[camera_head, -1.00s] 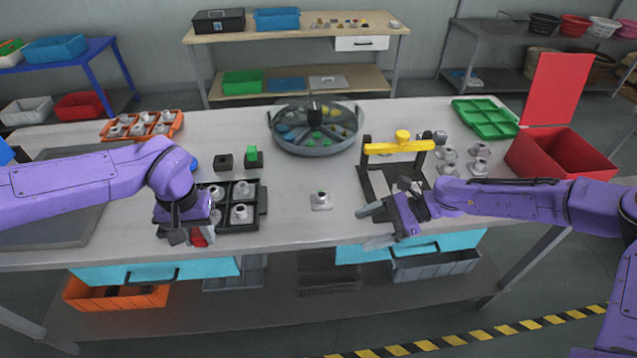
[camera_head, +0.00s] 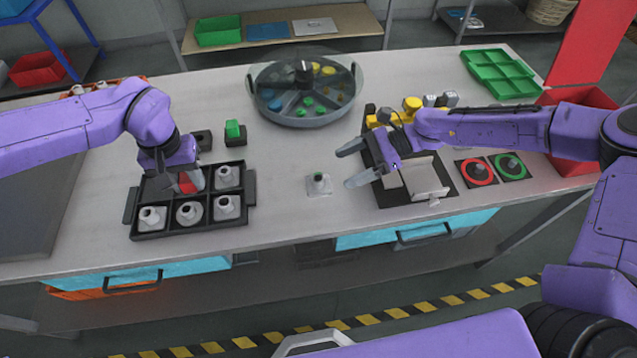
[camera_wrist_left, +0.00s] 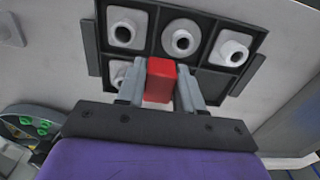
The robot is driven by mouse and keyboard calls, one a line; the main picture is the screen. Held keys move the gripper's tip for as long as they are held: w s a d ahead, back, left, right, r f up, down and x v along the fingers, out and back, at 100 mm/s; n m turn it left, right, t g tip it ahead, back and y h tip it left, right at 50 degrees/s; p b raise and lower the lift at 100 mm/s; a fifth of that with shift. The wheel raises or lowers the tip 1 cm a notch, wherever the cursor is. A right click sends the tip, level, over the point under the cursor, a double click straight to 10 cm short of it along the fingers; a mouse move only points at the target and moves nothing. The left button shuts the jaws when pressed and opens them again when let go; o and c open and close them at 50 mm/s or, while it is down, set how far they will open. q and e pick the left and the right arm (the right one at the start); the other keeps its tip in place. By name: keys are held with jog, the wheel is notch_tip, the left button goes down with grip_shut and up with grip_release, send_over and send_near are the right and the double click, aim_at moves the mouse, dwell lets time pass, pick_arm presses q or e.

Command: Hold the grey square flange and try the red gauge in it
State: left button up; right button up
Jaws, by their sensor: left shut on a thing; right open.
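My left gripper (camera_head: 187,182) is shut on the red gauge (camera_wrist_left: 161,78), a red block in the left wrist view. It is above the back middle of a black tray (camera_head: 190,233) with several grey square flanges (camera_head: 189,212). The gauge's lower end is hidden, so I cannot tell whether it touches anything.
A round divided tray (camera_head: 305,115) stands at the back. A black stand with yellow parts (camera_head: 411,104) is behind my right gripper. Red-ringed (camera_head: 476,172) and green-ringed (camera_head: 510,167) pads lie right. A green-topped block (camera_head: 234,132) stands behind the black tray. The front middle is clear.

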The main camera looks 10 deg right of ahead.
aim_at(322, 177)
pick_arm(q)
notch_tip(322, 177, down, 4)
jog(key=b, duration=0.3)
jog(key=shift+w+f, duration=0.1)
jog(key=shift+w, duration=0.05)
pick_arm(e)
jog(key=x, duration=0.6)
jog(key=shift+w+f, duration=0.1)
jog(key=shift+f, duration=0.1)
pick_arm(q)
jog(key=shift+f, duration=0.15)
pick_arm(e)
jog(key=shift+x, duration=0.8)
jog(key=shift+a+r, duration=0.1)
jog(key=shift+r, duration=0.05)
jog(key=c, duration=0.8)
